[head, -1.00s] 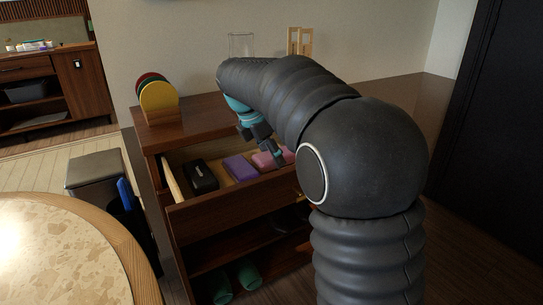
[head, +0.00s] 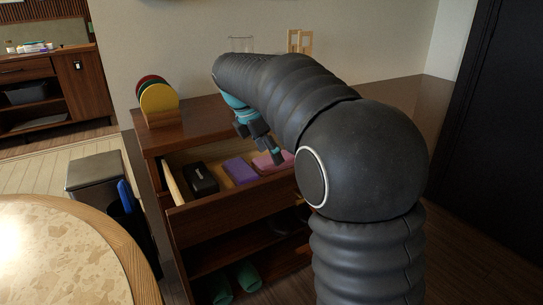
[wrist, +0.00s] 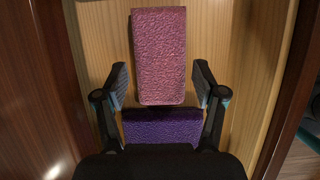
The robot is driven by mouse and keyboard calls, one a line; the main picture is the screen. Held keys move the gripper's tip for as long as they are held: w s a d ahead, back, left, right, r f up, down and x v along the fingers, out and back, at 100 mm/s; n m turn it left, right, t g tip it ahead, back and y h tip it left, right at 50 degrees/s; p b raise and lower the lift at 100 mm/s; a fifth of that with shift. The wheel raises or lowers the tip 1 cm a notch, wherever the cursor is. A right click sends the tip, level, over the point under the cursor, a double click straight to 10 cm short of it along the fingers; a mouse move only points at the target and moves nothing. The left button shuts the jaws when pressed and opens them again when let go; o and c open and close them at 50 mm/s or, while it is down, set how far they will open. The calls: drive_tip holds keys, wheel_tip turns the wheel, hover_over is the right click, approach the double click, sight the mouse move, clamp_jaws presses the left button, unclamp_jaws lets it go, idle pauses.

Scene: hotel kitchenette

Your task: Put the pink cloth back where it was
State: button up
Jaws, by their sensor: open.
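The pink cloth (wrist: 160,50) lies folded on the wooden floor of the open drawer (head: 225,212). It also shows in the head view (head: 268,161), partly behind my gripper. A folded purple cloth (wrist: 162,127) lies beside it, and this also shows in the head view (head: 240,171). My gripper (wrist: 160,84) is open, with one finger to each side of the pink cloth's near end in the wrist view. Gaps show between fingers and cloth. My gripper (head: 266,154) is over the drawer in the head view. The wrist view cannot tell its exact height.
A black case (head: 201,179) lies in the drawer left of the purple cloth. Round colored coasters in a wooden holder (head: 158,103) stand on the cabinet top. A round table (head: 70,250) and a bin (head: 97,178) are at left. Green slippers (head: 236,282) sit on the shelf below.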

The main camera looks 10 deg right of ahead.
drive_tip(key=p+v, duration=0.1)
drive_tip(key=v, duration=0.9)
drive_tip(key=shift+p, duration=0.3)
drive_tip(key=s+d+f+m+t+y, duration=0.1)
drive_tip(key=s+f+m, duration=0.4)
drive_tip(key=s+m, duration=0.2)
drive_tip(key=s+d+f+m+t+y, duration=0.1)
drive_tip(key=s+f+m, duration=0.4)
drive_tip(key=s, duration=0.7)
drive_tip(key=s+d+f+m+t+y, duration=0.2)
drive_tip(key=s+f+m, duration=0.3)
drive_tip(key=s+m, duration=0.4)
drive_tip(key=shift+s+d+m, duration=0.3)
drive_tip(key=shift+s+d, duration=0.35)
